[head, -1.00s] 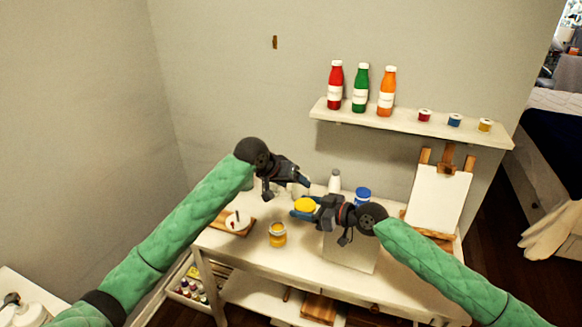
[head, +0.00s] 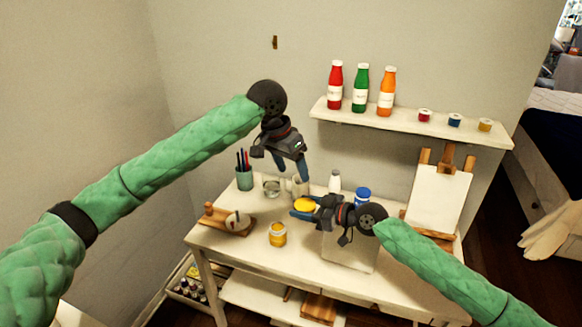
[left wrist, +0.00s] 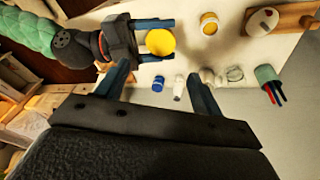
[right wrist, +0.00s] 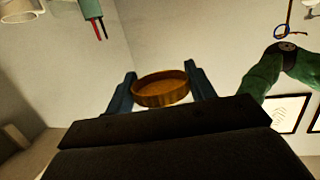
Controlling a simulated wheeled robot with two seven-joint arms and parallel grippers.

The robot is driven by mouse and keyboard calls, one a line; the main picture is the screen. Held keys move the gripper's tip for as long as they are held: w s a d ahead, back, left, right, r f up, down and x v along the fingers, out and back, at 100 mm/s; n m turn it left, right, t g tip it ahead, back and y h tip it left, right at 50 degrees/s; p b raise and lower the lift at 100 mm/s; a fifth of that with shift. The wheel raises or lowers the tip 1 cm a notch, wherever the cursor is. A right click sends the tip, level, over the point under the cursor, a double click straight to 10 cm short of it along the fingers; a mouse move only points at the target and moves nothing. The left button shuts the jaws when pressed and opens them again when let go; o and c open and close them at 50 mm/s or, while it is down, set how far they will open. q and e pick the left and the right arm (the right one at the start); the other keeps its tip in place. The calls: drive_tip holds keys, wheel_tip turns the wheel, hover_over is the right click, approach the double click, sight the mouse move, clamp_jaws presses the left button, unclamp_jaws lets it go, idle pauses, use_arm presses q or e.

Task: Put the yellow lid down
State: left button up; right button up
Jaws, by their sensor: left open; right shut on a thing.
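The yellow lid (head: 305,205) is a small round disc between the fingers of my right gripper (head: 303,210), held above the white table (head: 290,262). In the right wrist view the lid (right wrist: 160,89) shows its hollow side between both fingertips. The left wrist view also shows the lid (left wrist: 160,42) in the right gripper. My left gripper (head: 293,171) is raised above the back of the table, open and empty, with its fingers pointing down. An uncovered jar of yellow paint (head: 278,234) stands on the table, left of and nearer than the lid.
A palette on a wooden board (head: 228,221) lies at the left. A brush cup (head: 244,178), a glass jar (head: 271,186), a white bottle (head: 335,182) and a blue-lidded jar (head: 362,196) stand behind. An easel (head: 437,197) stands right. The front tabletop is mostly bare.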

sight(304, 205)
use_arm(q)
drive_tip(key=x, duration=1.2)
drive_tip(key=shift+c, duration=0.5)
drive_tip(key=c, duration=0.6)
drive_tip(key=shift+c, duration=0.6)
use_arm(e)
drive_tip(key=o, duration=1)
